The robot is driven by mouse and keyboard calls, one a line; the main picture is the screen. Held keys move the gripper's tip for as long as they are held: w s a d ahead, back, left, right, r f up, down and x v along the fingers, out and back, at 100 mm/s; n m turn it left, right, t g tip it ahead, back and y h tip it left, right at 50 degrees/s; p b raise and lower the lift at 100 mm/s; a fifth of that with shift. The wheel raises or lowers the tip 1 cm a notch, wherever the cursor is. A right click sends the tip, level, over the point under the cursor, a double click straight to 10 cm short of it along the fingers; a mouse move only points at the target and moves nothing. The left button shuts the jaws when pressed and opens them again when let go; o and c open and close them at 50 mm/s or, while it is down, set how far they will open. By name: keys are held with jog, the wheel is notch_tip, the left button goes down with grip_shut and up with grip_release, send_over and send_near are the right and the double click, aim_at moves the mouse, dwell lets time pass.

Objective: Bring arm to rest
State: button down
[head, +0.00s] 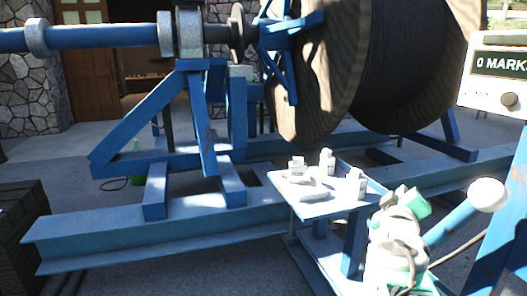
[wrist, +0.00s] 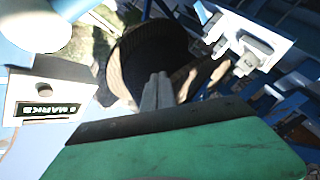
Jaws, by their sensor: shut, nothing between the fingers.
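My gripper (wrist: 157,92) shows in the wrist view, with its two grey fingers together and nothing between them. Its green and black body fills the bottom of that view. The fingers point towards the large cable reel (wrist: 135,50), apart from it as far as I can tell. In the head view my white and green arm (head: 398,240) is folded at the lower right, beside the small side table; I cannot make out the fingertips there.
The side table (head: 313,208) holds several small whitish items, including a bottle (head: 327,161). The cable reel (head: 318,75) stands on a blue steel frame (head: 100,235). A display box reading MARKS (head: 500,75) is at the right.

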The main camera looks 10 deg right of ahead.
jog(key=a+r+g+y+p, duration=0.2)
jog(key=a+r+y+p, duration=0.25)
jog(key=a+p, duration=0.5)
jog(key=a+r+g+y+p, duration=0.1)
jog(key=a+r+y+p, duration=0.4)
jog(key=a+p, duration=0.45)
jog(key=s+a+r+m+g+y+p, duration=0.2)
jog(key=s+a+r+g+p, duration=0.4)
jog(key=s+a+p, duration=0.6)
jog(key=shift+t, duration=0.4)
jog(key=f+b, duration=0.1)
jog(key=w+d+f, duration=0.1)
jog(key=f, duration=0.1)
jog(key=f+b, duration=0.1)
jog(key=f, duration=0.1)
jog(key=shift+w+d+b, duration=0.25)
jog(key=shift+b, duration=0.1)
